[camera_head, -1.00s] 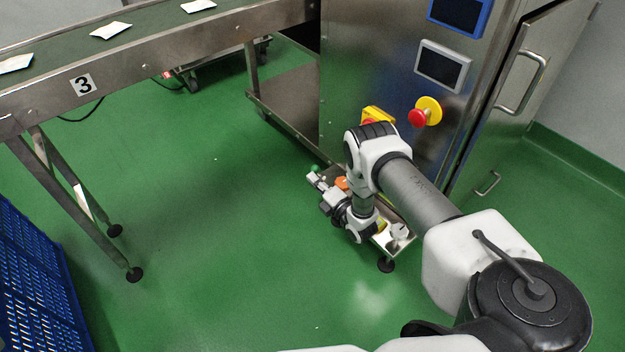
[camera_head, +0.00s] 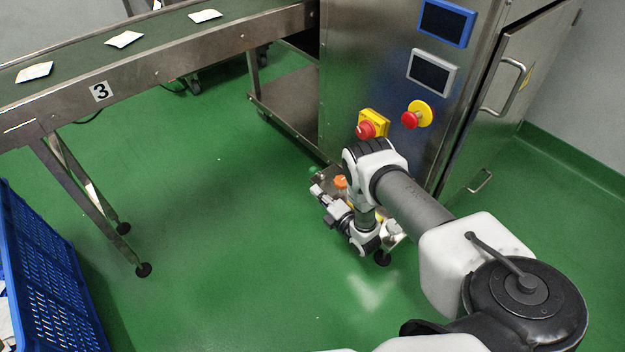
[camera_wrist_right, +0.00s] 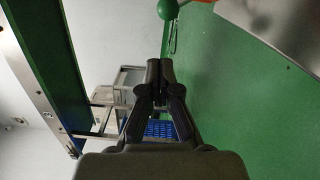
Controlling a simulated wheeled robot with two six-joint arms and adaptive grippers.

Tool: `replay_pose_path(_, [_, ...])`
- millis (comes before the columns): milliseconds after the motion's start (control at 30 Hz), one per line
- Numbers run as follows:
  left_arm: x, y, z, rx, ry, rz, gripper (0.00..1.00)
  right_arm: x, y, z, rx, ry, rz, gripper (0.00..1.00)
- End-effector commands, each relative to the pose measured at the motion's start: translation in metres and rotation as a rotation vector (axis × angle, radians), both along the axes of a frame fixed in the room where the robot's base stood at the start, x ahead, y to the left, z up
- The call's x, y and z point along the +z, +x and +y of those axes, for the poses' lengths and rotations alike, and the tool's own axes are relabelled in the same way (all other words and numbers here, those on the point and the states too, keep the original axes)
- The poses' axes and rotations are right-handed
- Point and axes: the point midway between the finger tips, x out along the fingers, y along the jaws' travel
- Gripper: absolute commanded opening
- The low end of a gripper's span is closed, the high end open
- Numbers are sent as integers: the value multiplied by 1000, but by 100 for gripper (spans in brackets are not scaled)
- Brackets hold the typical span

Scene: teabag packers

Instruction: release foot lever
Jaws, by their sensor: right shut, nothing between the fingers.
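The foot lever's green ball knob (camera_head: 314,170) shows low by the machine's base in the head view, just beyond my right fingertips. In the right wrist view the green knob (camera_wrist_right: 168,9) is at the top edge, apart from the fingers. Most of the lever is hidden or too small to make out. My right gripper (camera_head: 317,190) is low over the floor, shut and empty; its closed fingers show in the wrist view (camera_wrist_right: 154,75). My left gripper is not in view.
The steel machine (camera_head: 365,70) carries a red button on a yellow box (camera_head: 367,128) and a red emergency stop (camera_head: 411,119). A conveyor (camera_head: 155,65) with white packets is at left. A blue crate (camera_head: 45,275) stands at lower left. The green floor between is clear.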

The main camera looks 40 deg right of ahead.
Motion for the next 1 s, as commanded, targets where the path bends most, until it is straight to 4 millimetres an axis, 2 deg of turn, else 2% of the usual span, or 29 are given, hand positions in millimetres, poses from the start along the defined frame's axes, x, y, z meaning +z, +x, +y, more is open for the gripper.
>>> replay_pose_path(33, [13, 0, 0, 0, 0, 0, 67, 5, -14, -1, -1, 1, 5, 0])
replay_pose_path(100, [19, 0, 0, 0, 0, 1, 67, 4, -29, -1, -1, 0, 5, 0])
replay_pose_path(300, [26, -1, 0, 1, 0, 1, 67, 1, -53, -2, 0, 0, 2, 0])
replay_pose_path(633, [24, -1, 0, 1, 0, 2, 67, -2, -55, -1, 0, -3, 1, 0])
replay_pose_path(833, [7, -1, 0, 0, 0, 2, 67, -34, -57, 11, 2, -207, -15, 0])
replay_pose_path(1000, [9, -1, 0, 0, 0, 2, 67, -34, -57, 13, -1, -259, -20, 0])
